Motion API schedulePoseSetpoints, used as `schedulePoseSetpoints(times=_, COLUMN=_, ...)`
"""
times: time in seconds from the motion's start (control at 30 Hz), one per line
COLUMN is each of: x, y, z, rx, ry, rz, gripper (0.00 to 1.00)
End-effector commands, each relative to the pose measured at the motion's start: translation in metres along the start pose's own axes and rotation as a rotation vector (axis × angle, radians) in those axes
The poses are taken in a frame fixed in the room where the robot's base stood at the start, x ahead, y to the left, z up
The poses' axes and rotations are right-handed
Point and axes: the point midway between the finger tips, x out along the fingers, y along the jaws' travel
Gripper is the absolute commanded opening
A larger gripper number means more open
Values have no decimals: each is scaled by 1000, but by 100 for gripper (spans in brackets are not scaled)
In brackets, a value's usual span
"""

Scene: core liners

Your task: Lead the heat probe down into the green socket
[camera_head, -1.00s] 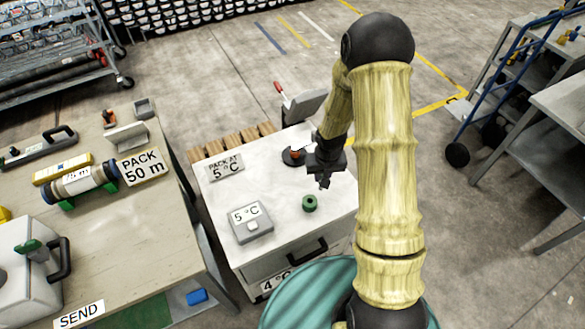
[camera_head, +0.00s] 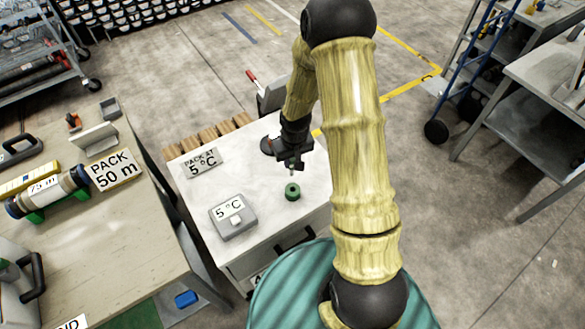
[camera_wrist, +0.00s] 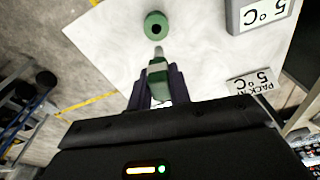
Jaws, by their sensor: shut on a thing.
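The green socket (camera_head: 293,191) is a short ring with a dark hole, standing on the white table top (camera_head: 240,165). It also shows near the top of the wrist view (camera_wrist: 155,24). My gripper (camera_head: 291,162) is just behind the socket in the head view, pointing down. In the wrist view my gripper (camera_wrist: 157,88) is shut on the heat probe (camera_wrist: 157,70), which has a green body and a pale grey tip. The tip points toward the socket and looks apart from it. The probe's upper end is hidden between the fingers.
A grey box marked 5 °C (camera_head: 233,217) stands left of the socket. A "PACK AT 5 °C" sign (camera_head: 201,163) lies farther back. A dark round holder (camera_head: 268,146) is behind my gripper. A workbench (camera_head: 110,220) is at left. The table around the socket is clear.

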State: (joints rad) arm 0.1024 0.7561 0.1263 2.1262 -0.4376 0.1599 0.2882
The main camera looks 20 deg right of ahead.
Motion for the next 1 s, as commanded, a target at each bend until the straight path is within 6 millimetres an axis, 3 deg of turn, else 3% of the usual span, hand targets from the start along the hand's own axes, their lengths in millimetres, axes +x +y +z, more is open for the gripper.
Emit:
schedulePoseSetpoints(times=0.03, x=14, y=2, z=2, rx=-28, ry=2, rz=-4, gripper=0)
schedulePoseSetpoints(times=0.17, x=21, y=3, z=5, rx=-115, ry=3, rz=-13, gripper=0)
schedulePoseSetpoints(times=0.4, x=20, y=2, z=6, rx=-190, ry=2, rz=-20, gripper=0)
schedulePoseSetpoints(times=1.0, x=24, y=1, z=8, rx=-188, ry=1, rz=-21, gripper=0)
